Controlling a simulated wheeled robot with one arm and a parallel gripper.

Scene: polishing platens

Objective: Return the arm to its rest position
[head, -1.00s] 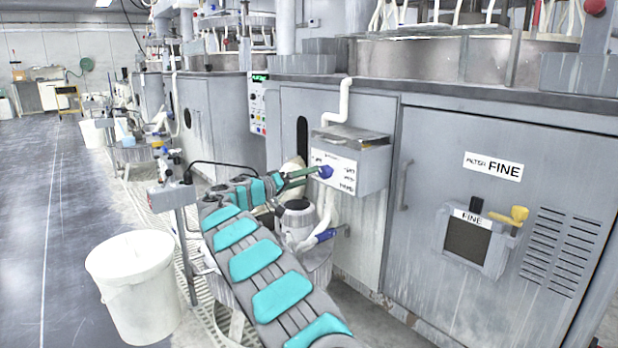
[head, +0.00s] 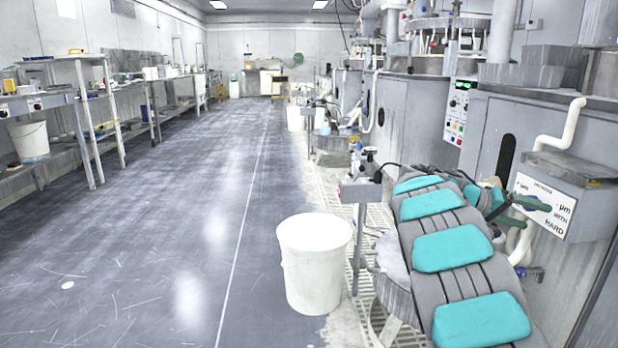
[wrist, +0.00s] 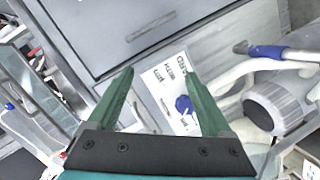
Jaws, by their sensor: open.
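My arm (head: 450,245), grey with teal pads, reaches from the lower right of the head view toward the machines. My gripper (head: 528,202) is at its far end, in front of a box with a printed label (head: 585,205). In the wrist view my gripper (wrist: 159,75) shows two green fingers spread apart with nothing held between them. The white label (wrist: 165,88) and a blue knob (wrist: 183,104) show beyond the fingers. I cannot tell how far the fingertips are from the box.
A white bucket (head: 314,265) stands on the floor left of my arm, beside a post with a grey control box (head: 360,190). Grey machine cabinets line the right. A workbench (head: 95,95) runs along the left. The floor aisle (head: 180,220) between is clear.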

